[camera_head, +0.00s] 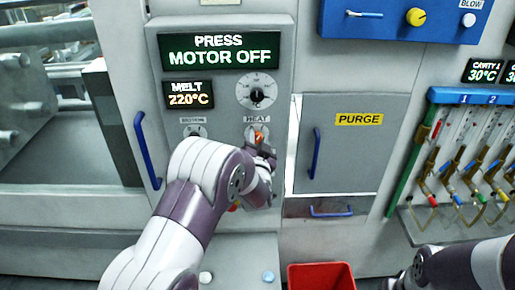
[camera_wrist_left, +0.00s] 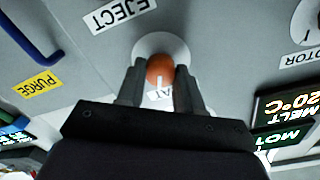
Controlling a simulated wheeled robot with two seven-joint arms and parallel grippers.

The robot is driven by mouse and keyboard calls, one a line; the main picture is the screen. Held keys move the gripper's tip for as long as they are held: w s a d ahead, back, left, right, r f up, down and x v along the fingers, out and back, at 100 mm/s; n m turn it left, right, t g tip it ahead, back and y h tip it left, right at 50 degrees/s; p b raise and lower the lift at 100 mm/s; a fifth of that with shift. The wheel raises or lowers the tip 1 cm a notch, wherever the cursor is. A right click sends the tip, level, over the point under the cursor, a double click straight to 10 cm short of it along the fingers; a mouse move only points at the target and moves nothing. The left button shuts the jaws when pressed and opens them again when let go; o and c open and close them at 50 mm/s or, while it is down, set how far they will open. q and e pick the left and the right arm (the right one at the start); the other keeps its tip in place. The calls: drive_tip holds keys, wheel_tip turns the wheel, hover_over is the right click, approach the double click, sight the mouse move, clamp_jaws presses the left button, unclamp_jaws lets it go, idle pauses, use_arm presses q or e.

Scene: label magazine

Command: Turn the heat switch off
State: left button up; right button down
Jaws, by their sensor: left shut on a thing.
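The heat switch is an orange knob (camera_head: 258,137) on a pale round plate, under the HEAT label (camera_head: 257,119) on the grey control panel. The orange knob (camera_wrist_left: 160,68) also shows in the left wrist view, which is upside down. Its white pointer line points toward the HEAT label, partly hidden there. My left gripper (camera_head: 263,146) is at the knob, and in the left wrist view its fingers (camera_wrist_left: 158,80) are shut on the knob from both sides. My right forearm shows at the bottom right of the head view; its gripper is out of view.
A second switch (camera_head: 194,130) is left of the heat switch, and a black dial (camera_head: 257,92) is above. The display reads PRESS MOTOR OFF (camera_head: 222,48); the melt display (camera_head: 189,94) reads 220°C. A blue handle (camera_head: 146,150) and the PURGE door (camera_head: 355,150) flank the panel.

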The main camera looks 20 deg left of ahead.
use_arm(q)
drive_tip(key=n+b, duration=0.3)
drive_tip(key=b, duration=0.1)
drive_tip(key=n+b, duration=0.3)
drive_tip(key=b, duration=0.1)
drive_tip(key=f+n+b, duration=0.1)
drive_tip(key=n+b, duration=0.2)
drive_tip(key=b, duration=0.1)
drive_tip(key=shift+r+n+b, duration=0.15)
drive_tip(key=shift+n+b, duration=1.25)
drive_tip(key=shift+b, duration=0.35)
drive_tip(key=o, duration=1)
drive_tip(key=shift+r, duration=0.15)
drive_tip(key=shift+o, duration=0.2)
drive_tip(key=shift+s, duration=0.1)
drive_tip(key=b+v, duration=0.3)
drive_tip(key=v, duration=0.9)
drive_tip(key=shift+s+d, duration=0.2)
drive_tip(key=shift+s, duration=0.1)
